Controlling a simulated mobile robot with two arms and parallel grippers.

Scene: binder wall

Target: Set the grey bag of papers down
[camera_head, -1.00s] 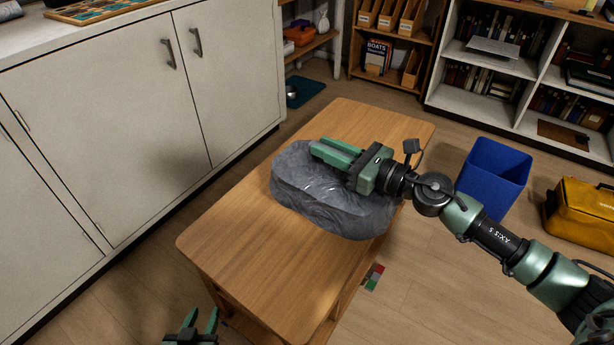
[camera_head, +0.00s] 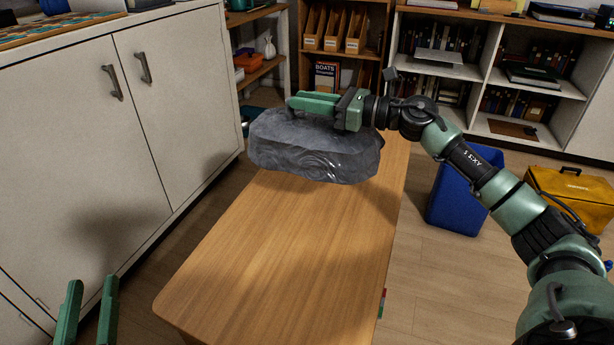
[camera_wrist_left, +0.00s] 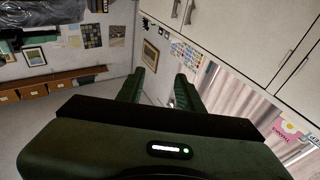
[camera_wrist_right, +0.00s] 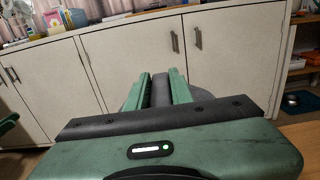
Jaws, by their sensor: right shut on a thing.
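The grey bag of papers (camera_head: 315,158) is a bulky, shiny, wrinkled bag over the far end of the wooden table (camera_head: 285,245). My right gripper (camera_head: 298,103) lies across its top, shut on it. The right wrist view shows a dark grey strip of the bag (camera_wrist_right: 160,92) between the fingers, with more grey on either side. I cannot tell whether the bag's underside touches the table. My left gripper (camera_head: 92,285) is open and empty at the lower left, between the cabinet and the table; its spread fingers also show in the left wrist view (camera_wrist_left: 165,85).
The near and middle tabletop is clear. White cabinets (camera_head: 80,130) stand along the left. A blue bin (camera_head: 457,195) and a yellow bag (camera_head: 570,195) stand on the floor at right. Bookshelves (camera_head: 480,75) line the back.

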